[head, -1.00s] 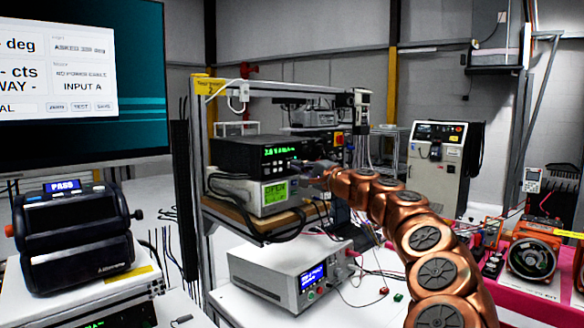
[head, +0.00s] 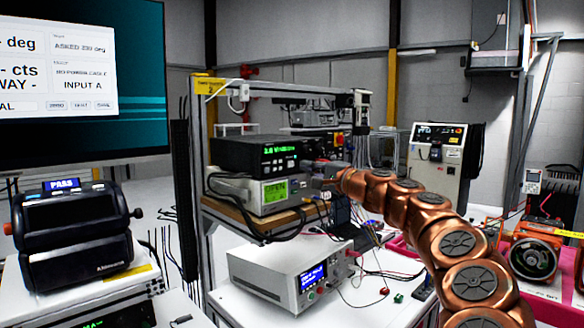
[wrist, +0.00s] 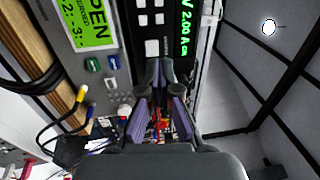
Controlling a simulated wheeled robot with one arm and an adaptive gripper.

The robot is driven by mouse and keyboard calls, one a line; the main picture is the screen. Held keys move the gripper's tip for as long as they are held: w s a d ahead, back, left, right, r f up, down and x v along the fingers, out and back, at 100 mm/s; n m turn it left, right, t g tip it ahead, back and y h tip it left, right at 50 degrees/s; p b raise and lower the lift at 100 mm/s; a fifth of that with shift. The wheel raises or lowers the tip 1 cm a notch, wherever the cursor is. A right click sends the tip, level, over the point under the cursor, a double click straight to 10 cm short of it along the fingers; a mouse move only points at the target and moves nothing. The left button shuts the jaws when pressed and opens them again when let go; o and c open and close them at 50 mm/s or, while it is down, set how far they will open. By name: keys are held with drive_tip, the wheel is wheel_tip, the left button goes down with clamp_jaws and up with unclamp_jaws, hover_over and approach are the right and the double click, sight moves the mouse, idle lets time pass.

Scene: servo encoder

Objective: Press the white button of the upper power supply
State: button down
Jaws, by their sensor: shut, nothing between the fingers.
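The upper power supply (head: 240,154) is a black box with green digits, on top of a pale unit (head: 238,190) with a green OPEN screen. In the wrist view its green digits (wrist: 185,28) run along the right of a dark front with several white buttons. One larger white button (wrist: 152,47) lies just beyond my gripper (wrist: 160,68). My gripper is shut and empty, its tips close to the panel near that button. I cannot tell whether they touch it. In the head view my copper arm reaches in from the right, and the fingertips are hard to make out.
Both units rest on a wooden shelf (head: 250,222) in a metal frame, with black cables hanging at the left. A white instrument (head: 285,275) stands on the bench below. Coloured plugs and cables (wrist: 80,110) stick out beside the gripper. A monitor (head: 80,80) stands at the left.

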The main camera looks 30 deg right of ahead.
drive_tip(key=shift+r+b+v, duration=0.15)
drive_tip(key=shift+b+v, duration=0.1)
drive_tip(key=shift+v, duration=0.95)
drive_tip(key=shift+r+b+v, duration=0.15)
drive_tip(key=shift+b+v, duration=0.05)
drive_tip(key=shift+v, duration=1)
